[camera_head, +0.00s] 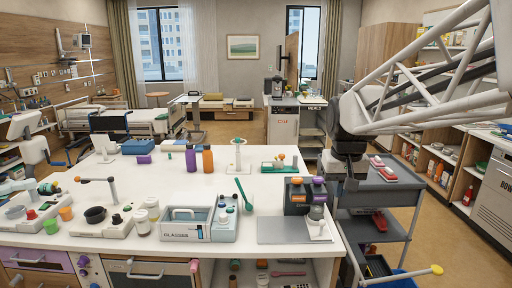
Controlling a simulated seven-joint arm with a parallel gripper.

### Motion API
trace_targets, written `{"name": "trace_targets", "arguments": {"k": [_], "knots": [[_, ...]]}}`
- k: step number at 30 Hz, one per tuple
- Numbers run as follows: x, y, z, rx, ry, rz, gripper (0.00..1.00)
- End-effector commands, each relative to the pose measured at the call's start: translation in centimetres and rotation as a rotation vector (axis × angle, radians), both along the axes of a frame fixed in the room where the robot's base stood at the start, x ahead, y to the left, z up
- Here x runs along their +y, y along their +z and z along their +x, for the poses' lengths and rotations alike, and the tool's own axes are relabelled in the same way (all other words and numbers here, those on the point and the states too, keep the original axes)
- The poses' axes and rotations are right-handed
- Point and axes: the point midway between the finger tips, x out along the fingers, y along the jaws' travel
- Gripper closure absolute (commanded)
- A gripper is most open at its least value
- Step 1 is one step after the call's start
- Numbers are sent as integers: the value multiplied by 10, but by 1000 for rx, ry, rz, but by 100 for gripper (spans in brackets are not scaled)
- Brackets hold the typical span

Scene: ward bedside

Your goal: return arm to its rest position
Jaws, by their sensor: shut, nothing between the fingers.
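My arm (425,75) comes in from the upper right as a pale truss frame. It ends in a dark wrist joint above the right edge of the white counter. My gripper (346,186) hangs below this joint and points downward. It is small and dark in this view, and its fingers are shut with nothing held. It is just right of a dark box with orange and purple tops (306,195). Whether it touches anything cannot be told.
The white counter (165,180) holds a GLASSES box (186,231), a green spoon (243,196), several bottles and cups, and a grey flat panel (284,230). A grey cart (385,195) with red items stands behind and below my gripper. Shelves line the right wall.

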Motion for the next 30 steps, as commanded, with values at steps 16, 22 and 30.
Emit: {"name": "trace_targets", "arguments": {"k": [16, 22, 30], "knots": [[11, -42, -154, -59, -4, 0, 100], [14, -66, -202, -78, -5, 1, 100], [15, -86, -236, -92, -6, 1, 100]]}}
